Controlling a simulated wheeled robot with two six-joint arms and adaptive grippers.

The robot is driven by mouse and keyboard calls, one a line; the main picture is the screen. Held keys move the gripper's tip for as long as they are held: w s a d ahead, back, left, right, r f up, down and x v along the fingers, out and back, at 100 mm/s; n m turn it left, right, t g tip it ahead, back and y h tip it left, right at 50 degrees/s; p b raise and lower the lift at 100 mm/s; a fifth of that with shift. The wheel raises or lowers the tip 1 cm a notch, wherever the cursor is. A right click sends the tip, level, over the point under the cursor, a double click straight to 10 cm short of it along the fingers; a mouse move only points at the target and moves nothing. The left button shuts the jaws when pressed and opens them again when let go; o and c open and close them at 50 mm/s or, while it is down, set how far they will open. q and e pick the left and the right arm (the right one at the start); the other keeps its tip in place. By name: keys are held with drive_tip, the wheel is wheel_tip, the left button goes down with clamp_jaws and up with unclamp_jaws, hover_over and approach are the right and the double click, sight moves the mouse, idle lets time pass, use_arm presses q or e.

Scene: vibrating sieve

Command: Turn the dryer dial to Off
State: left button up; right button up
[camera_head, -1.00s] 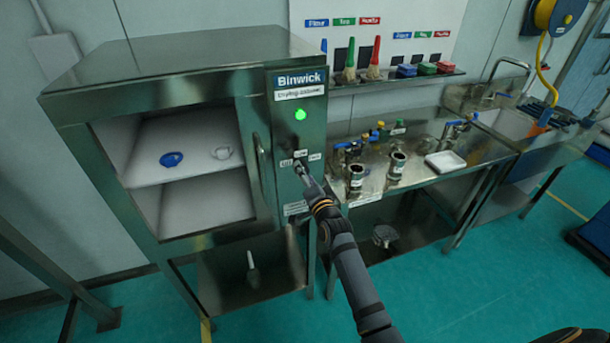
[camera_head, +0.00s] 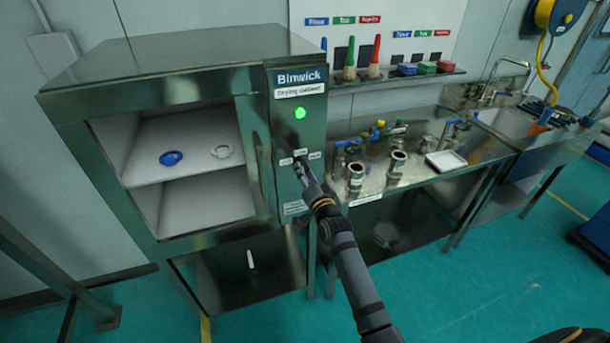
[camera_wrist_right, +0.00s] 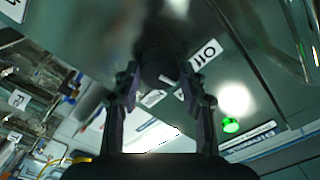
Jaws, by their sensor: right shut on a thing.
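The drying cabinet (camera_head: 180,60) stands at the left, with a control panel (camera_head: 298,135) on its right front. The dryer dial (camera_wrist_right: 160,62) is a dark round knob in the right wrist view, between the fingertips of my right gripper (camera_wrist_right: 160,76). A small pale mark shows on its lower edge; I cannot tell surely which label it faces. The "Off" label (camera_wrist_right: 207,54) is beside the dial. In the head view my right gripper (camera_head: 301,167) is at the panel, shut on the dial and mostly hiding it. The green lamp (camera_head: 299,113) above is lit. My left gripper is out of view.
The cabinet's open compartment holds a blue dish (camera_head: 171,158) and a pale ring-shaped item (camera_head: 222,151). To the right, a steel bench (camera_head: 410,180) carries metal cups (camera_head: 356,178) and a white tray (camera_head: 446,160). The cabinet handle (camera_head: 260,165) is left of the panel.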

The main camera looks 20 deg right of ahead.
drive_tip(key=shift+f+n+b, duration=0.1)
drive_tip(key=shift+n+b, duration=0.85)
drive_tip(key=shift+n, duration=3.85)
drive_tip(key=o, duration=1.2)
drive_tip(key=shift+c, duration=0.2)
drive_tip(key=s, duration=1.2)
drive_tip(key=shift+d, duration=0.2)
